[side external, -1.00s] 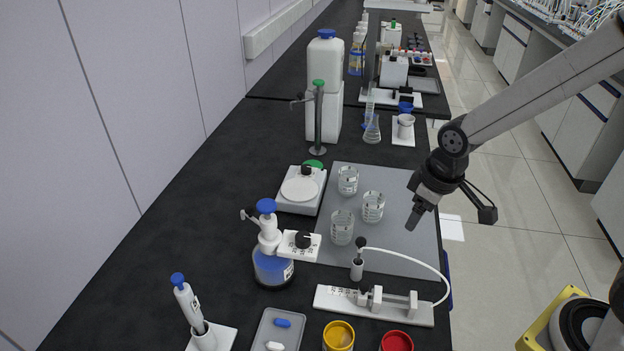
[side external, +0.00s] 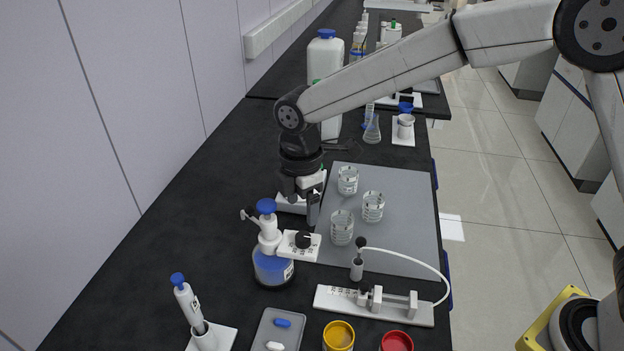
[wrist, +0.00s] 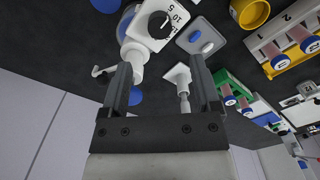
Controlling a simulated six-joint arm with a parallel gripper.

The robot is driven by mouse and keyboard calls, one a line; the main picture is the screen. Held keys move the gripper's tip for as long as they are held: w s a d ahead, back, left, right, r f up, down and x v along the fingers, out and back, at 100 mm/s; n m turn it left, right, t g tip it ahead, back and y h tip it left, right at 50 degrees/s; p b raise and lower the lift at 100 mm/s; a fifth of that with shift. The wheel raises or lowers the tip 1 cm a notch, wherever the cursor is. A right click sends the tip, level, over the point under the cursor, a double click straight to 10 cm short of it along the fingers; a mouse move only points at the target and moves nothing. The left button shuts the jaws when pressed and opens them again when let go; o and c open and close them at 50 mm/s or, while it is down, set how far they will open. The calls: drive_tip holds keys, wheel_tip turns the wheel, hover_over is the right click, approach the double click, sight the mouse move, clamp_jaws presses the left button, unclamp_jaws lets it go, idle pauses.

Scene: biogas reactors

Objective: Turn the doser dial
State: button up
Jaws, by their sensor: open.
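The doser is a blue-filled bottle (side external: 272,268) with a white pump head and a blue cap (side external: 266,206), standing on the black bench. Its black dial (side external: 302,239) sits on a white plate (side external: 312,252) with printed marks, to the right of the bottle neck. In the wrist view the dial (wrist: 159,25) shows near the top, beyond the fingertips, with numbers beside it. My gripper (side external: 310,208) hangs above and behind the dial in the side view, pointing down. In the wrist view my gripper (wrist: 162,72) is open, with nothing between its fingers.
Glass beakers (side external: 342,228) stand on a grey mat (side external: 400,235) to the right. A syringe-like fixture (side external: 375,304) with a white tube is in front. A pipette on a stand (side external: 190,303), a small tray (side external: 262,345) and yellow and red jars are nearby. A balance behind is mostly hidden by my arm.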

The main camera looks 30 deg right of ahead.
sight(303, 236)
drive_tip(key=shift+f, duration=3.9)
clamp_jaws()
